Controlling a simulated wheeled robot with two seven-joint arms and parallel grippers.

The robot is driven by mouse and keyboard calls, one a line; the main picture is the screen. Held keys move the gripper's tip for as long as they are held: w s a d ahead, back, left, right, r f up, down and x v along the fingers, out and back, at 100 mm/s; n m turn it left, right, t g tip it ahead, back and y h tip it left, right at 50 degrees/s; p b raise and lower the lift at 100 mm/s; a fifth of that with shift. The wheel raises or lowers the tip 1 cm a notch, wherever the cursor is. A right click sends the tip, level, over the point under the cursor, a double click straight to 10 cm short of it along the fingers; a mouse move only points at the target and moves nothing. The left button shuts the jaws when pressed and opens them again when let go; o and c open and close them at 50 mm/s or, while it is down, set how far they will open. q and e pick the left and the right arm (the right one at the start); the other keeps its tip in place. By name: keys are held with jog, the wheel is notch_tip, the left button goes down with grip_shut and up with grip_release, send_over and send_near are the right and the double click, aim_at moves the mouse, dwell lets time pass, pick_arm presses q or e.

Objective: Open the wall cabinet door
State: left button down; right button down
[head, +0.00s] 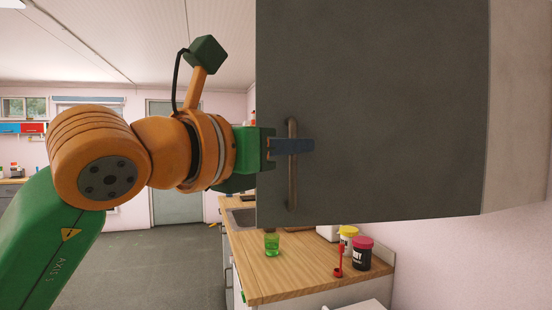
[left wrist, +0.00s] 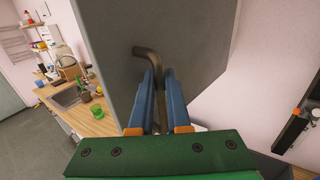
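The wall cabinet door (head: 390,100) is a large dark grey panel filling the right half of the head view. I see no gap along its edges. Its handle (head: 292,185) is a brown vertical bar near the door's left edge. It also shows in the left wrist view (left wrist: 147,53), with its bent end above the fingers. My left gripper (head: 312,146) has its blue fingers across the middle of the handle. In the left wrist view the fingers (left wrist: 160,72) are close together with the bar between them. My right gripper is in neither view.
A wooden counter (head: 290,285) lies below the cabinet. On it stand a green cup (head: 272,244), a red spoon-like item (head: 338,260), a dark jar with a pink lid (head: 362,255) and a yellow-lidded jar (head: 347,238). Open floor (head: 160,270) lies at the left.

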pick_arm(q)
jog(key=shift+s+d, duration=0.2)
jog(key=shift+s, duration=0.55)
jog(key=c, duration=1.2)
grip_release()
jog(key=shift+c, duration=0.2)
jog(key=shift+o, duration=0.4)
jog(key=shift+d, duration=0.1)
jog(key=b+v, duration=0.3)
jog(key=v, duration=0.4)
jog(key=shift+b, duration=0.35)
